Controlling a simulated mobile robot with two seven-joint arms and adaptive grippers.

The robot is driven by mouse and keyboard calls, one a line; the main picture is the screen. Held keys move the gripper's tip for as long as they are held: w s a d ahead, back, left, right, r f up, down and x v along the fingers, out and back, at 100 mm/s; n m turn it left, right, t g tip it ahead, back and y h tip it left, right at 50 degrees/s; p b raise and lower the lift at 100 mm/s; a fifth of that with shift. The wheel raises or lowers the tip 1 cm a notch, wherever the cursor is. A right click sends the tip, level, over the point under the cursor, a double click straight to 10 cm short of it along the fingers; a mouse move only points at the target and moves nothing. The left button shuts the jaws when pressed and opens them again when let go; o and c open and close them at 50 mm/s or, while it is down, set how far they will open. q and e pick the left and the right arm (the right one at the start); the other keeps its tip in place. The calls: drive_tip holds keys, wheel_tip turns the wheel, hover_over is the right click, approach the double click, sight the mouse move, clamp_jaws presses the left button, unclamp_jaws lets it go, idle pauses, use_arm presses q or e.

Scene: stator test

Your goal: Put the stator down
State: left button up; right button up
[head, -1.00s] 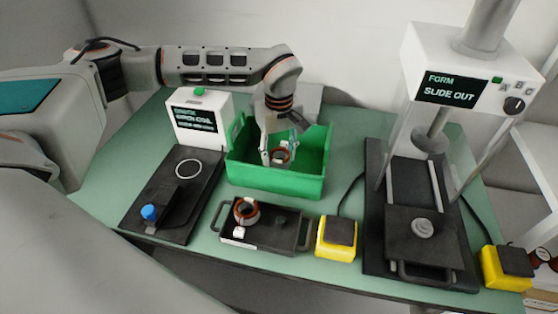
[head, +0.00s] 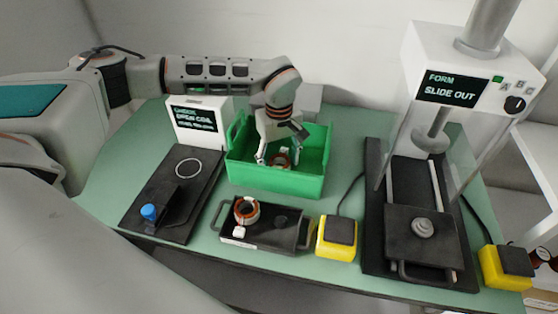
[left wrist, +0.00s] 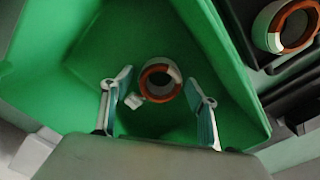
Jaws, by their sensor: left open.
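A stator (head: 281,161), a copper and white ring, lies in the green bin (head: 275,183). In the left wrist view the stator (left wrist: 160,80) rests on the bin floor with a small white connector at its side. My left gripper (head: 277,160) is open inside the bin, and its two fingers (left wrist: 160,103) stand apart on either side of the stator without visibly touching it. A second stator (head: 246,211) sits on the left part of the black tray (head: 265,235) in front of the bin. My right gripper is not in view.
A tester with a screen (head: 198,120) and black base (head: 170,222) stands at left. A press (head: 470,85) labelled "FORM SLIDE OUT" stands at right. Yellow button boxes (head: 335,250) and (head: 495,280) sit near the front edge. Bin walls surround my gripper closely.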

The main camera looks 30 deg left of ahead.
use_arm(q)
wheel_tip(320, 180, up, 12)
drive_tip(key=shift+r, duration=0.15)
idle(0.3)
drive_tip(key=shift+s, duration=0.1)
idle(0.4)
